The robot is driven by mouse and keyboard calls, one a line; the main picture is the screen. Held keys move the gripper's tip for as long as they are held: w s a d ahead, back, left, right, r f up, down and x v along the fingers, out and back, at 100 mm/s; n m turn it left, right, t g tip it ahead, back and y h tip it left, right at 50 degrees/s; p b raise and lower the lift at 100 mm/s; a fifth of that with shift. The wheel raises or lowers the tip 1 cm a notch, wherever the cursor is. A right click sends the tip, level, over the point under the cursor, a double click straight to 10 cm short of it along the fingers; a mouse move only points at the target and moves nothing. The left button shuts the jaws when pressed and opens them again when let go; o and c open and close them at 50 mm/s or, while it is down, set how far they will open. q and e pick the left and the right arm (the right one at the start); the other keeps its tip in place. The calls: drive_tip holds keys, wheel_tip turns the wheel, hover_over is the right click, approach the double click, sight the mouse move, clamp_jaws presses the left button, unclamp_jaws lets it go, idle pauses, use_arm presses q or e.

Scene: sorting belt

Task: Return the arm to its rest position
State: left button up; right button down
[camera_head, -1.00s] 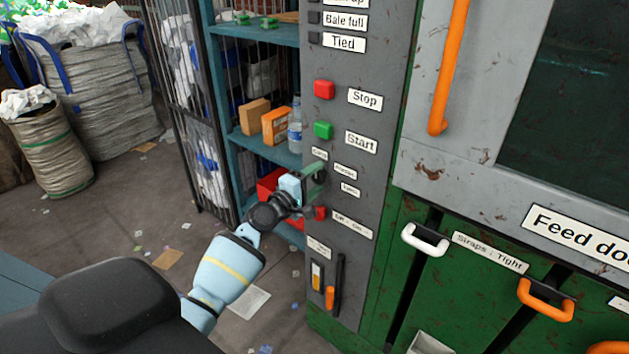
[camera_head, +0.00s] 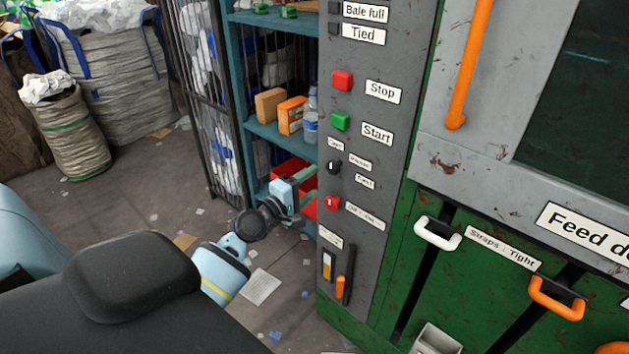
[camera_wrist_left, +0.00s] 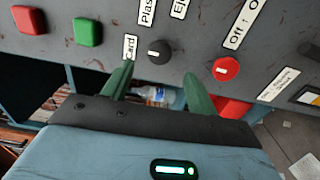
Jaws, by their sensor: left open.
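My left gripper (camera_head: 308,186) is in front of the grey control panel (camera_head: 372,140), beside its left edge, with its arm coming in from the lower left. In the left wrist view its two green fingers (camera_wrist_left: 158,88) are spread apart with nothing between them. A black selector knob (camera_wrist_left: 159,51) and a red rotary switch (camera_wrist_left: 226,69) on the panel lie just beyond the fingertips, and the fingers look apart from both. In the head view the black knob (camera_head: 333,167) and red switch (camera_head: 331,203) are right of the gripper. My right gripper is not in view.
The red Stop button (camera_head: 342,80) and green Start button (camera_head: 340,121) are higher on the panel. A blue shelf (camera_head: 262,130) with boxes and a bottle stands behind the gripper. A white handle (camera_head: 437,233) and orange handle (camera_head: 557,299) stick out at right.

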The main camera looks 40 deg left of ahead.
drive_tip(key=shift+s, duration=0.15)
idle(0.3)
use_arm(q)
drive_tip(key=s+d+f+m+g+p, duration=0.1)
drive_tip(key=s+d+f+m+g, duration=0.2)
drive_tip(key=s+d+f+m, duration=0.45)
drive_tip(key=s+d+f+m+g+p, duration=0.1)
drive_tip(key=s+d+f+m+g, duration=0.25)
drive_tip(key=s+f, duration=0.65)
drive_tip(key=s+d+f+m+g, duration=0.1)
drive_tip(key=s+d+m, duration=0.3)
drive_tip(key=s, duration=0.6)
drive_tip(key=s+d+f+m+g+p, duration=0.1)
drive_tip(key=s+d+f+m, duration=0.3)
drive_tip(key=s, duration=0.7)
drive_tip(key=shift+s+d+g, duration=0.2)
drive_tip(key=shift+d+g, duration=0.15)
drive_tip(key=shift+d, duration=0.4)
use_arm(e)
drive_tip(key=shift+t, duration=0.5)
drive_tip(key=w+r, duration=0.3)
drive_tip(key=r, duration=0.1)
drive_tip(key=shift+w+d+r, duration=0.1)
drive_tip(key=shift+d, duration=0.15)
